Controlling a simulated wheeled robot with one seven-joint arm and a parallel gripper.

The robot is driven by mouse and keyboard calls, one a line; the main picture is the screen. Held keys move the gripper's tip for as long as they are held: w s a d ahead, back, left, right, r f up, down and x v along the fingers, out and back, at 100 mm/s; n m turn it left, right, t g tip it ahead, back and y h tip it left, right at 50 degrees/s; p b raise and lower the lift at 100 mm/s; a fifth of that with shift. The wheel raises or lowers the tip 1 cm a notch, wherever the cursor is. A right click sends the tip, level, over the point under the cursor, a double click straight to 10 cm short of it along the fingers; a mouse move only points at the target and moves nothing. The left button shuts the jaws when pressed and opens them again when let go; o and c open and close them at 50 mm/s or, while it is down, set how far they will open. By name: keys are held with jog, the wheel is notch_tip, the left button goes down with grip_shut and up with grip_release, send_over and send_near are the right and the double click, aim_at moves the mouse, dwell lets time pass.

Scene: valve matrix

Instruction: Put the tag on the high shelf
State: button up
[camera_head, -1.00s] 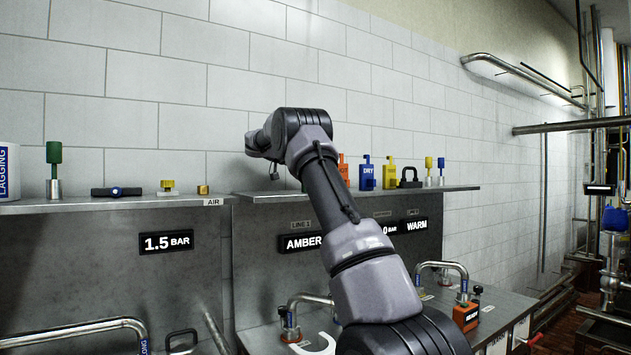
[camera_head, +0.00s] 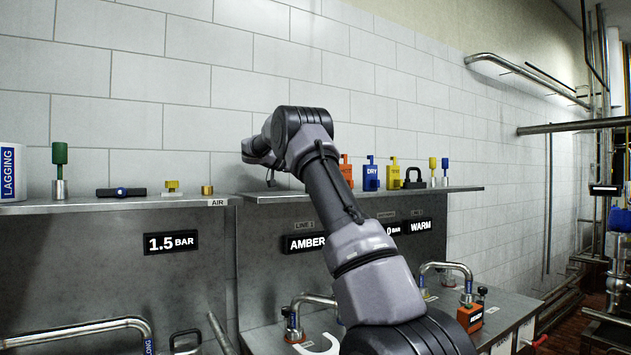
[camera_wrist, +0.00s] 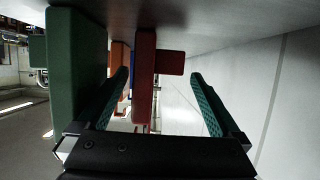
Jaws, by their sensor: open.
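A dark red tag (camera_wrist: 145,75) with a side arm shows in the wrist view, its end meeting the grey shelf surface (camera_wrist: 220,20) at the top of that picture. It lies between the two fingers of my gripper (camera_wrist: 160,76), nearer the left finger, with a visible gap to the right one. My gripper is open. In the head view my gripper (camera_head: 270,178) is just above the shelf (camera_head: 262,198) and mostly hidden by my arm, which hides the red tag too. A green tag (camera_wrist: 75,80) stands close outside the left finger.
Orange (camera_head: 346,170), blue DRY (camera_head: 371,174) and yellow (camera_head: 394,174) tags stand on the shelf right of my arm, beside a black padlock-like item (camera_head: 414,179). The wall is close behind.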

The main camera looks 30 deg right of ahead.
jog(key=v, duration=0.9)
jog(key=shift+a+r, duration=0.15)
jog(key=shift+a, duration=0.15)
